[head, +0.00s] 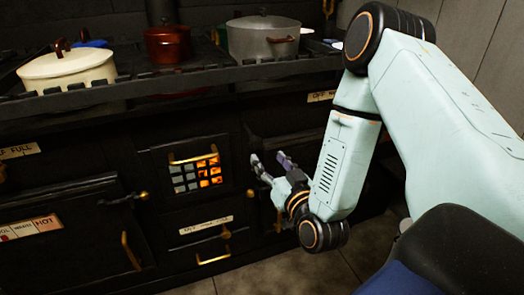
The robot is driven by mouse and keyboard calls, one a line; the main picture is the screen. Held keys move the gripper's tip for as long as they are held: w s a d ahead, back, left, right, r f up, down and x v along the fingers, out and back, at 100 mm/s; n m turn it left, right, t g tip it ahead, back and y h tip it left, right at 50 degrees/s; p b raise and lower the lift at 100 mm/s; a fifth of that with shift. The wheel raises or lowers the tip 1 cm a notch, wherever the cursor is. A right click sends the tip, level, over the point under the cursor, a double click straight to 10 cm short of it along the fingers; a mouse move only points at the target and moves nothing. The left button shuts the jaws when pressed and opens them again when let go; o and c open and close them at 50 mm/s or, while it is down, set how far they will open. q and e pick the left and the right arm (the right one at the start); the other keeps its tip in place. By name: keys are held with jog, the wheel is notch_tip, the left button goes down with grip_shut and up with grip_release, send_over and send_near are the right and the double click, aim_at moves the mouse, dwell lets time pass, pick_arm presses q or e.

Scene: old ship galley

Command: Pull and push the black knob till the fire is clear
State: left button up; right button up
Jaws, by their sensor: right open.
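The fire (209,171) glows orange behind a barred opening in the middle of the black stove. Its right part shines bright, while the left panes look grey. A small dark shape that looks like the black knob (250,141) sticks out of the stove front, right of the fire opening. It is hard to make out against the black metal. My right gripper (267,158) is open, its fingers pointing at the stove front just below and right of that dark shape. I see nothing between its fingers, and cannot tell whether it touches the knob. My left gripper is out of view.
A railed stove top (180,80) carries a cream pot (68,70), a red-brown pot (167,44) and a grey pot (264,42). Brass handles (131,251) stick out of the stove doors below. Tiled floor (300,272) is free in front.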

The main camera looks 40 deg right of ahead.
jog(key=s, duration=0.3)
jog(key=shift+s+a, duration=0.1)
jog(key=shift+a, duration=0.25)
